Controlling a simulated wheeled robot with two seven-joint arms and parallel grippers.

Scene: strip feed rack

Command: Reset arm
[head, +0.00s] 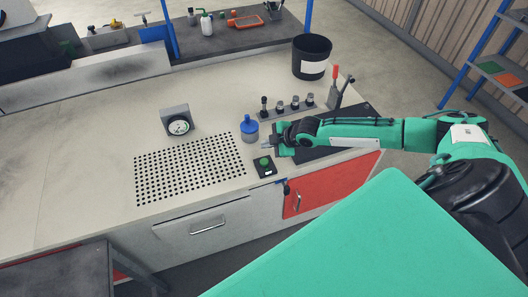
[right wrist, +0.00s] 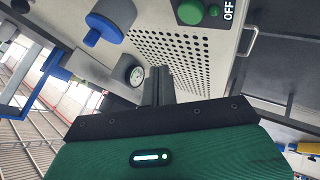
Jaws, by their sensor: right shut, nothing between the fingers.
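My right arm reaches in from the right over the worktop in the head view. A green button (right wrist: 190,12) and a blue round part (right wrist: 104,28) are near the top edge. My left gripper is not in view.
A row of knobs (head: 287,107) and a red-handled lever (head: 337,85) stand behind my right forearm. A black bin (head: 311,58) is at the back. The dial gauge (head: 178,122) stands behind the perforated plate (head: 188,168). The left worktop is clear.

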